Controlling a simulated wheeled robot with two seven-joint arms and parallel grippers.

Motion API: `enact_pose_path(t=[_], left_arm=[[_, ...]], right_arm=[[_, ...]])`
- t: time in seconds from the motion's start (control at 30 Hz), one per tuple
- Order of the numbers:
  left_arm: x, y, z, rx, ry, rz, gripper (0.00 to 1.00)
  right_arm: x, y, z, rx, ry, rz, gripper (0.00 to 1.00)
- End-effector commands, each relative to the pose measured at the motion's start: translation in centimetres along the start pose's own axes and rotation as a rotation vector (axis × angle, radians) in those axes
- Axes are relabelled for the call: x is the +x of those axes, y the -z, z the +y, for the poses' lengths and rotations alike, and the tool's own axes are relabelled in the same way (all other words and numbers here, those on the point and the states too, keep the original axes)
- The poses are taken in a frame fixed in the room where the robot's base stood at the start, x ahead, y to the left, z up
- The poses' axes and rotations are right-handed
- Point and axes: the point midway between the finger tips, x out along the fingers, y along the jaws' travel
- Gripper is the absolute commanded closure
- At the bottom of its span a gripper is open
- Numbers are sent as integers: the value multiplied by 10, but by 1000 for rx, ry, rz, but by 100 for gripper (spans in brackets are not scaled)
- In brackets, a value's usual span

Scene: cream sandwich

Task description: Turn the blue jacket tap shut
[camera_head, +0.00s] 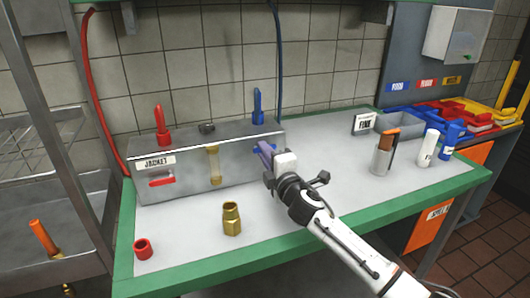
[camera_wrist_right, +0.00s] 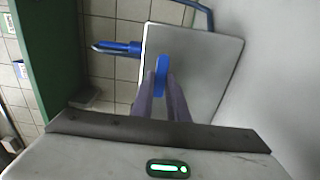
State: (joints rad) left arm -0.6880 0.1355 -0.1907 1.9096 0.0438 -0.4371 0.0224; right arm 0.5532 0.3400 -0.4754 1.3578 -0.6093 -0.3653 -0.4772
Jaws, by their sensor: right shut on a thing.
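The blue jacket tap (camera_head: 256,151) is on the right part of the front face of a grey metal box (camera_head: 185,187). Most of it is hidden by my gripper in the head view. In the right wrist view, its blue lever (camera_wrist_right: 161,72) stands out against the grey face. My right gripper (camera_head: 265,151) has its purple fingers closed on this lever; the fingertips (camera_wrist_right: 161,88) also show in the wrist view. How far the tap is turned cannot be told. My left gripper is not in view.
A red tap (camera_head: 161,181) is on the box's left. A brass fitting (camera_head: 232,219) and a red cap (camera_head: 143,249) stand in front.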

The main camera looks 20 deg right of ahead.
Motion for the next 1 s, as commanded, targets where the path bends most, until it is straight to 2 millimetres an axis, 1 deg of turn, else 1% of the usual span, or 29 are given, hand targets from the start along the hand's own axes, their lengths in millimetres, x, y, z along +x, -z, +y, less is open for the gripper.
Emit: enact_pose_path(t=[0.3,0.33,0.43,0.77,0.87,1.0], left_arm=[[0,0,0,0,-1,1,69],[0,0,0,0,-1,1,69],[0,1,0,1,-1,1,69],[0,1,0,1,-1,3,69],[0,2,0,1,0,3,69],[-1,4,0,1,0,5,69]], right_arm=[[0,0,-1,-9,1,-1,100],[0,0,-1,-9,1,-1,84],[0,0,-1,-8,1,-1,67],[-2,0,0,-5,0,0,67],[-8,-1,0,-5,0,-1,67],[-28,0,0,-6,1,1,67]])
